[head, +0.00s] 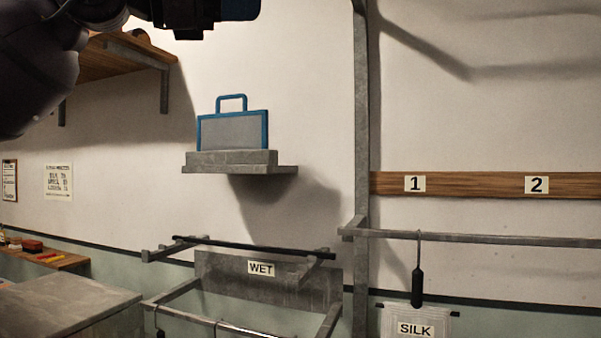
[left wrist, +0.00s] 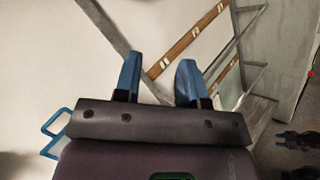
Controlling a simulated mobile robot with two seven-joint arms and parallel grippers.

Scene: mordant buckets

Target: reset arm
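My left arm comes in at the upper left of the head view, and part of my left gripper with a blue piece shows at the top edge. In the left wrist view my left gripper (left wrist: 158,75) has its two blue fingers apart with nothing between them. It is up in the air in front of the wall, well clear of the shelf.
A blue-framed grey panel with a handle (head: 232,131) stands on a wall shelf (head: 240,170). Below are a WET rack (head: 255,247) and a SILK holder (head: 415,327). A dark tool (head: 417,287) hangs from a rail (head: 500,239). A wooden shelf (head: 105,60) is behind my left arm.

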